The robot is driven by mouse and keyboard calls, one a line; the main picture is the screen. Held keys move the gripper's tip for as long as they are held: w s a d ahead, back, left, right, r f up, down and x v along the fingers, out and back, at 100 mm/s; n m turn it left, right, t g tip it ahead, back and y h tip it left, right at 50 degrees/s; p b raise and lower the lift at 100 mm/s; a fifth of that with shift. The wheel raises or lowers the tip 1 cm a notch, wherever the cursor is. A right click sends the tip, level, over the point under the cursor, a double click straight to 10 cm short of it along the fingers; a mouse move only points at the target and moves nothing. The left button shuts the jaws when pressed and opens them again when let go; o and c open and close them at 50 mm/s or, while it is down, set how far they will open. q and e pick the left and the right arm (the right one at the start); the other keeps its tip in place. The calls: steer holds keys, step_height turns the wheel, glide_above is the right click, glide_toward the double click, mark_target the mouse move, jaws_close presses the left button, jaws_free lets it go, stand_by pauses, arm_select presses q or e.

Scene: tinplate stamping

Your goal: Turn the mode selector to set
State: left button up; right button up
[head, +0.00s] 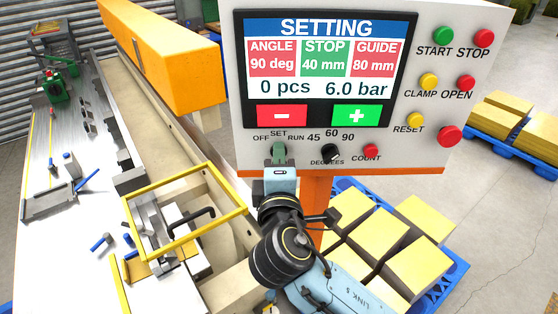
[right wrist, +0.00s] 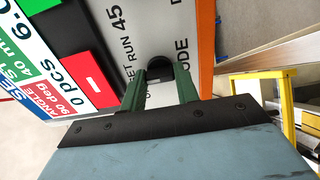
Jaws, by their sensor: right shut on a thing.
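The mode selector (right wrist: 159,66) is a black knob below the screen on the control panel (head: 420,150), under the printed words OFF, SET and RUN. My right gripper (head: 279,153) reaches up to it from below and is shut on it. In the right wrist view its two green fingers (right wrist: 161,80) stand on either side of the knob. In the head view the gripper covers the knob, so its pointer direction cannot be told. The screen (head: 325,60) reads SETTING, with 0 pcs and 6.0 bar. My left gripper is not in view.
The black degrees knob (head: 330,153) and the red COUNT button (head: 371,151) sit to the right of the selector. Several coloured buttons fill the panel's right side. A yellow frame (head: 186,182) stands at the left, and a blue pallet (head: 455,270) with yellow-topped stacks lies below.

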steer(key=o, duration=1)
steer(key=shift+s, duration=0.1)
steer(key=shift+s+d+b, duration=0.1)
steer(key=shift+s+b, duration=1.4)
steer(key=shift+s, duration=5.15)
